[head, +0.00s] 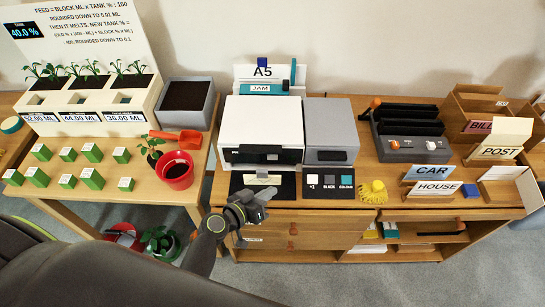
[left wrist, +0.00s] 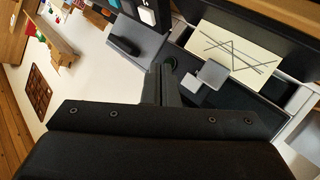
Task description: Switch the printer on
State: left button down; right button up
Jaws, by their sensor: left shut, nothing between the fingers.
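The printer (head: 262,128) is white with a dark front slot and stands on the wooden desk. A grey unit (head: 328,148) adjoins its right side. A dark panel (head: 330,182) with keys marked +1, BLACK and COLOUR lies in front. My left gripper (head: 254,203) is just in front of the printer, low at the desk's front edge. In the left wrist view its fingers (left wrist: 163,80) are shut and empty, close to a small dark round part (left wrist: 170,62); I cannot tell whether they touch. A pale sheet with crossing lines (left wrist: 235,45) lies beyond. My right gripper is not in view.
A planter (head: 75,100), green blocks (head: 90,152) and a red pot (head: 176,170) stand on the left table. A yellow object (head: 373,192) sits right of the panel. CAR (head: 430,173) and HOUSE (head: 433,189) signs stand further right. A drawer (head: 290,227) is below.

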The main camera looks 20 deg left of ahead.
aim_at(272, 157)
pick_arm(q)
jog(key=w, duration=0.2)
jog(key=w+a, duration=0.1)
jog(key=w, duration=0.1)
jog(key=w+a, duration=0.1)
jog(key=w, duration=0.1)
jog(key=shift+w+f, duration=0.15)
jog(key=shift+w, duration=0.25)
jog(key=shift+w+a+b, duration=0.2)
jog(key=shift+w+b, duration=0.1)
jog(key=shift+w, duration=0.5)
dwell(1.1)
jog(key=shift+w+a+b, duration=0.1)
jog(key=shift+w+b, duration=0.2)
jog(key=shift+w, duration=0.1)
